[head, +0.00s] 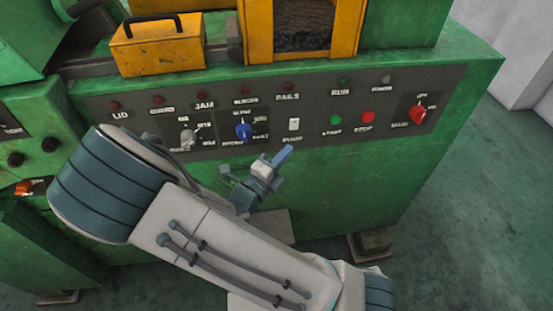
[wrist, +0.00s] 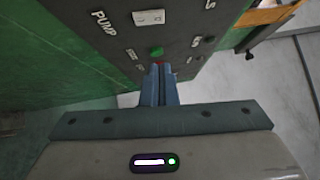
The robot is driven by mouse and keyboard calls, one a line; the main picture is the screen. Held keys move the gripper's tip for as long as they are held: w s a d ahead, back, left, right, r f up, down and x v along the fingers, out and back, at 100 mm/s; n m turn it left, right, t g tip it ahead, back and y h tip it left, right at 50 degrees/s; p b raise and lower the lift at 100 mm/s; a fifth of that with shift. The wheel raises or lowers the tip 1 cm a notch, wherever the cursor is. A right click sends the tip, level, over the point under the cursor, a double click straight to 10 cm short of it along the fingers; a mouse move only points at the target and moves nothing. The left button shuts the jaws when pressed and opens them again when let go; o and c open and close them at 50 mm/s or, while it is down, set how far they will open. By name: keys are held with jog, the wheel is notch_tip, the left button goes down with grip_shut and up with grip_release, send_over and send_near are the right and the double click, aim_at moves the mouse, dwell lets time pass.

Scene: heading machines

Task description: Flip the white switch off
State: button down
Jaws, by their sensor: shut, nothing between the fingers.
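The white switch (head: 294,124) is a small rocker above the label PUMP on the dark control panel (head: 255,83). It also shows near the top of the wrist view (wrist: 148,17), with small marks on its face. I cannot tell which side is pressed in. My gripper (head: 285,154) is just below the switch in the head view, with blue fingers pointing up and right. In the wrist view the fingers (wrist: 160,68) are together and empty, their tips near the green button (wrist: 157,52). I cannot tell whether they touch the panel.
A grey knob (head: 187,138) and a blue knob (head: 243,131) are left of the switch. A green button (head: 336,119), a red button (head: 367,116) and a red knob (head: 417,112) are to its right. A yellow box (head: 158,45) stands on the ledge above.

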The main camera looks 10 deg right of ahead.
jog(key=w+d, duration=0.1)
jog(key=w, duration=0.1)
jog(key=w+d, duration=0.1)
jog(key=w, duration=0.2)
jog(key=w+d+r, duration=0.1)
jog(key=w, duration=0.1)
jog(key=shift+w+d+p, duration=0.2)
jog(key=shift+p, duration=0.15)
jog(key=shift+w+r+p, duration=0.15)
jog(key=shift+r+p, duration=0.2)
jog(key=shift+p, duration=0.8)
jog(key=shift+f+b, duration=0.3)
jog(key=shift+b, duration=0.05)
jog(key=p, duration=0.1)
send_near(299, 122)
jog(key=s+a+r, duration=0.2)
jog(key=s+a, duration=0.1)
jog(key=s, duration=0.3)
jog(key=shift+s, duration=0.35)
